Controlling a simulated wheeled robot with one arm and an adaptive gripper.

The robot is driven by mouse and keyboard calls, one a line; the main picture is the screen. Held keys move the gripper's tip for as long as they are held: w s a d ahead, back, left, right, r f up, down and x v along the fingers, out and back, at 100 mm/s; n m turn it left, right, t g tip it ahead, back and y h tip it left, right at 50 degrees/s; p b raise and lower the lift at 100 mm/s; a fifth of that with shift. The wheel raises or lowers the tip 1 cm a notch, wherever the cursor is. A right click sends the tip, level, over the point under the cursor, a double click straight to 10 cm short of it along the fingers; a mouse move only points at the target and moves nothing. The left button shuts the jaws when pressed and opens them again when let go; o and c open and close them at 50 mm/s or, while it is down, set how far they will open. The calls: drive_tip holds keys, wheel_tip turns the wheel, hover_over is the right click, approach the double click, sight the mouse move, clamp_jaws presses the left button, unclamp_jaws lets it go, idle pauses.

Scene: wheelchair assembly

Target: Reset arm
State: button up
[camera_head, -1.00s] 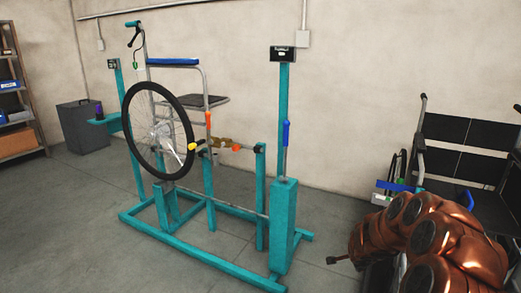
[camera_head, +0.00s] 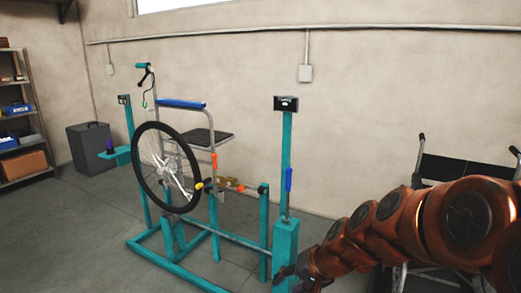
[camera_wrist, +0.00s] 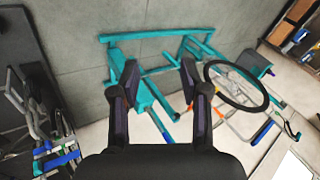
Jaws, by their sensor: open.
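My arm is the copper-coloured one at the lower right of the head view. My gripper (camera_wrist: 159,75) shows in the wrist view with its two dark fingers apart and nothing between them. In the head view the arm's dark end (camera_head: 292,276) is low by the foot of the stand's right post, partly cut off by the picture edge. The teal assembly stand (camera_head: 286,170) holds a partly built wheelchair (camera_head: 183,103) with one large wheel (camera_head: 140,172) facing me. The stand lies beyond the fingers in the wrist view; I see no contact.
A dark wheelchair (camera_head: 450,168) stands behind my arm at the right. A grey bin (camera_head: 92,146) and a shelf (camera_head: 38,125) with boxes are at the left. Wheelchair parts (camera_wrist: 50,140) lie at the wrist view's left. The floor (camera_head: 75,235) in front left of the stand is clear.

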drive_tip(key=s+d+r+n+g+h+p, duration=0.1)
drive_tip(key=s+d+r+g+p, duration=0.1)
drive_tip(key=s, duration=0.7)
drive_tip(key=s+d+r+n+g+h+p, duration=0.1)
drive_tip(key=s+d+r+p, duration=0.3)
drive_tip(key=s, duration=0.5)
drive_tip(key=s+d+r+n+g+h+p, duration=0.1)
drive_tip(key=s+d+r+g+h+p, duration=0.1)
drive_tip(key=s, duration=0.8)
drive_tip(key=d+r+h+p, duration=0.1)
drive_tip(key=d+r, duration=0.1)
drive_tip(key=d, duration=0.1)
drive_tip(key=shift+d+g+p, duration=0.25)
drive_tip(key=shift+g+p, duration=0.1)
drive_tip(key=shift+g, duration=0.05)
drive_tip(key=shift+r, duration=0.1)
